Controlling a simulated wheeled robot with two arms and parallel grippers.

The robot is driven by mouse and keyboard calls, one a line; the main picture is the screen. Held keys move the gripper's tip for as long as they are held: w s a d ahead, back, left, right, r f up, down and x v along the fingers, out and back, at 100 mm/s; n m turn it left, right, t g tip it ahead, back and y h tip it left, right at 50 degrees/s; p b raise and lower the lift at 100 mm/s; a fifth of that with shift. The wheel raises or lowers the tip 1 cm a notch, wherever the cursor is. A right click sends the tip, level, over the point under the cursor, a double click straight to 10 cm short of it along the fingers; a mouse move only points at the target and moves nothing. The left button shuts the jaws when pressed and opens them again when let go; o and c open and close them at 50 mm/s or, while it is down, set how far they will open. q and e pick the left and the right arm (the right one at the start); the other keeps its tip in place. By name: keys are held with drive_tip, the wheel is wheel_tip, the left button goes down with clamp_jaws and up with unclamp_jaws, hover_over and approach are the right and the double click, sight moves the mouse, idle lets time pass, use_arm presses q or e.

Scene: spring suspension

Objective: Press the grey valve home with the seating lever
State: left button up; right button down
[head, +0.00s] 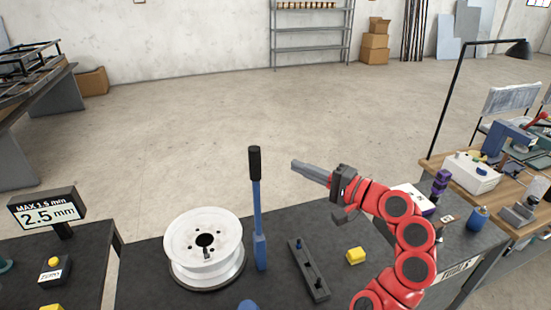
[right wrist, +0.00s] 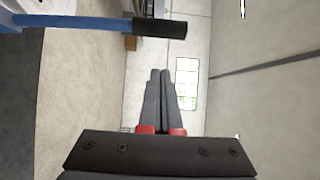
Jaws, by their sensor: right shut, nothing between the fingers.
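The seating lever appears to be the upright blue bar with a black handle (head: 256,195), standing beside the white wheel rim (head: 181,257). My right gripper (head: 294,164) is shut and empty, in the air to the right of the handle and apart from it. In the right wrist view the shut fingers (right wrist: 160,73) point ahead, and the black lever handle (right wrist: 160,27) lies beyond their tips, with the blue shaft running to the left. I cannot make out the grey valve for certain; small details at the rim's centre are unclear. My left gripper is not in view.
A display reading 2.5 mm (head: 48,212) stands at left. A wooden bench (head: 515,230) with tools is at right. The air around the lever's handle is clear.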

drive_tip(key=w+a+p, duration=0.1)
drive_tip(key=a+p, duration=0.1)
drive_tip(key=a, duration=0.4)
drive_tip(key=shift+w+a+p, duration=0.15)
drive_tip(key=shift+p, duration=0.2)
